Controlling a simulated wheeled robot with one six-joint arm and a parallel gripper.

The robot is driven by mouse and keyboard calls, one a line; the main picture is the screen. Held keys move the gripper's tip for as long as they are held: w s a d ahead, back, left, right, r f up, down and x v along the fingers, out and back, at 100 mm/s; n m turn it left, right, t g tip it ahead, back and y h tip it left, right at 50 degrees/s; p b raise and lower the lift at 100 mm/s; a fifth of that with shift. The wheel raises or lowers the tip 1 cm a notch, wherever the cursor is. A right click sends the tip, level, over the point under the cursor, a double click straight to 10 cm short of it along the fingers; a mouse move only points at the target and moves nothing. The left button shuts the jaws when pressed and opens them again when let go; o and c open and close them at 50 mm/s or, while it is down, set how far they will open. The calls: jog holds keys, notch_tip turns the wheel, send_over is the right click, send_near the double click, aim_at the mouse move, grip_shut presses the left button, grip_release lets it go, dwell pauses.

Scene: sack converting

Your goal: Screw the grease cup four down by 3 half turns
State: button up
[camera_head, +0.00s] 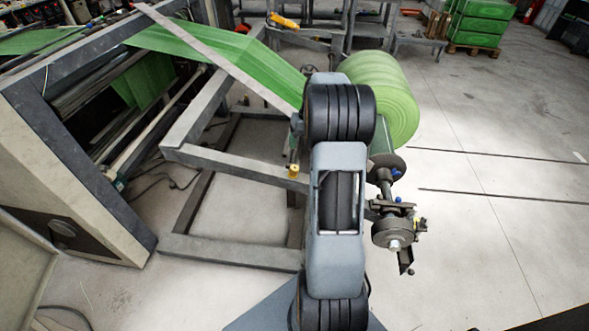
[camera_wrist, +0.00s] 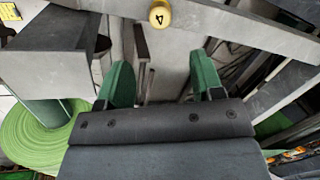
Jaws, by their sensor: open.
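Grease cup four is a small yellow cap with a dark 4 on it (camera_wrist: 160,14), at the top edge of the wrist view. It sits on a grey frame beam. In the head view a small yellow cup (camera_head: 293,171) shows on the frame just left of my arm; its number is too small to read there. My gripper (camera_wrist: 163,72) is open, its two green fingers apart with nothing between them. In the wrist view the cup lies beyond the fingertips, roughly in line with the gap, and apart from them. My arm hides the gripper in the head view.
The grey steel frame (camera_head: 235,165) surrounds the cup. Green film (camera_head: 215,45) runs to the machine at left. Floor at right is mostly clear.

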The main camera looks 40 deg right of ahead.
aim_at(295, 168)
jog(key=x, duration=1.2)
jog(key=shift+f+b, duration=0.15)
jog(key=shift+b, duration=0.15)
jog(key=c, duration=0.9)
jog(key=shift+m, duration=0.3)
